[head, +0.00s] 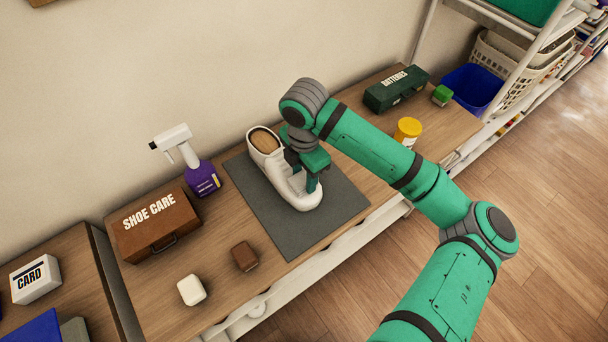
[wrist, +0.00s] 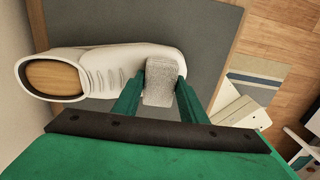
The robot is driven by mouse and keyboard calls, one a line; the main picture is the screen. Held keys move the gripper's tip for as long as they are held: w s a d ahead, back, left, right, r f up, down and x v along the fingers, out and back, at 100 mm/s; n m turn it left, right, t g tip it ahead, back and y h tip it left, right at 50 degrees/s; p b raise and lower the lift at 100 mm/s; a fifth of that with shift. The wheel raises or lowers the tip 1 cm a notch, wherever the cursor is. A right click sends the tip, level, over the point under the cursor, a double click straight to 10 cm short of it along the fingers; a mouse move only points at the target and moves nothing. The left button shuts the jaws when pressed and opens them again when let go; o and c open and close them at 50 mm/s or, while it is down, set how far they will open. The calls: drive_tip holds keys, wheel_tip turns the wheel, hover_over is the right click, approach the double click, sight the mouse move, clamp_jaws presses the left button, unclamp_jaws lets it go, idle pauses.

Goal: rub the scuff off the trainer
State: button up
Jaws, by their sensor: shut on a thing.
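The white trainer (head: 267,142) stands on a dark grey mat (head: 262,208), its toe towards the front of the bench. In the wrist view the trainer (wrist: 100,66) lies sideways, with its opening at left and toe at right. My gripper (head: 306,178) is over the toe end. In the wrist view its two green fingers (wrist: 160,84) are shut on a light grey, rough-textured pad (wrist: 160,92). The pad overlaps the toe; I cannot tell whether it touches. No scuff shows; the pad and fingers hide part of the toe.
A purple spray bottle (head: 202,178) and a brown shoe care box (head: 155,226) stand left of the mat. A brown block (head: 244,256) and a white block (head: 191,290) lie in front.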

drive_tip(key=shift+s+d+f, duration=0.15)
drive_tip(key=shift+s+d, duration=0.25)
drive_tip(key=shift+s, duration=0.3)
drive_tip(key=shift+s+d, duration=0.25)
drive_tip(key=shift+s, duration=0.3)
drive_tip(key=shift+w+a, duration=0.45)
drive_tip(key=shift+w, duration=0.3)
drive_tip(key=shift+w+a, duration=0.45)
drive_tip(key=shift+w, duration=0.3)
drive_tip(key=shift+r, duration=1.6)
drive_tip(key=shift+d, duration=0.1)
